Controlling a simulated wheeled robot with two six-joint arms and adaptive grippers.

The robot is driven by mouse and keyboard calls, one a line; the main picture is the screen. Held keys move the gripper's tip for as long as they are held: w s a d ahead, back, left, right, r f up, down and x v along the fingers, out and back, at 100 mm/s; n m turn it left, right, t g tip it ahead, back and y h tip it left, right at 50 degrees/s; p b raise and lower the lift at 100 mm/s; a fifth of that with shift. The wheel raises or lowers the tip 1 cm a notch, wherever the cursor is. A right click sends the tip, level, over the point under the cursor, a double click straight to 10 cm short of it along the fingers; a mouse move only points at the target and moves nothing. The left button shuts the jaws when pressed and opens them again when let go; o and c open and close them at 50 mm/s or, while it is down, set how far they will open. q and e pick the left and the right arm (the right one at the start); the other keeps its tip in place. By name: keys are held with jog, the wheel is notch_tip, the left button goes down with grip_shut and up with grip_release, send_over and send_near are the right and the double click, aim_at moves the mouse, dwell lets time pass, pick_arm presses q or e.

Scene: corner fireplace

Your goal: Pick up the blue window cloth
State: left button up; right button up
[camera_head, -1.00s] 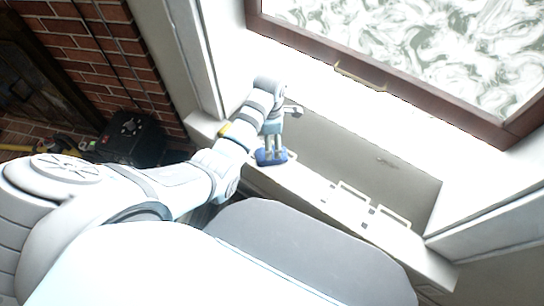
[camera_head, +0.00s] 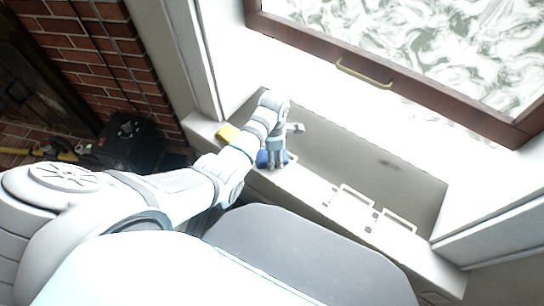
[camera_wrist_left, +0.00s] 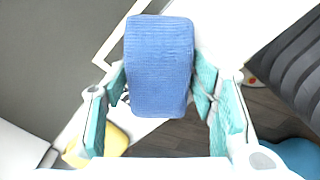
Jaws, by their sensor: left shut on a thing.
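The blue window cloth (camera_head: 263,160) is at the left part of the white window sill (camera_head: 318,196), partly hidden by my left gripper (camera_head: 276,162). In the left wrist view the cloth (camera_wrist_left: 160,65) is a ribbed blue block between the teal finger pads of my left gripper (camera_wrist_left: 162,95). The left gripper is shut on it. I cannot tell whether the cloth is clear of the sill. My right gripper is in neither view.
A yellow item (camera_head: 229,133) lies on the sill left of the gripper. White wire-like frames (camera_head: 355,197) stand along the sill to the right. A brown-framed window (camera_head: 400,93) is behind. A black box (camera_head: 132,140) stands by the brick wall.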

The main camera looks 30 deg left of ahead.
pick_arm(q)
jog(key=shift+r, duration=0.1)
notch_tip(320, 180, up, 20)
jog(key=p, duration=0.8)
dwell(0.4)
jog(key=f+m+b, duration=0.1)
jog(key=f+b, duration=0.1)
jog(key=f, duration=0.4)
jog(key=f+m+b, duration=0.1)
jog(key=f+b, duration=0.1)
jog(key=f, duration=0.5)
jog(key=s+f+m+b, duration=0.1)
jog(key=f+m, duration=0.1)
jog(key=f, duration=0.5)
jog(key=shift+d+b, duration=0.35)
jog(key=shift+b, duration=0.05)
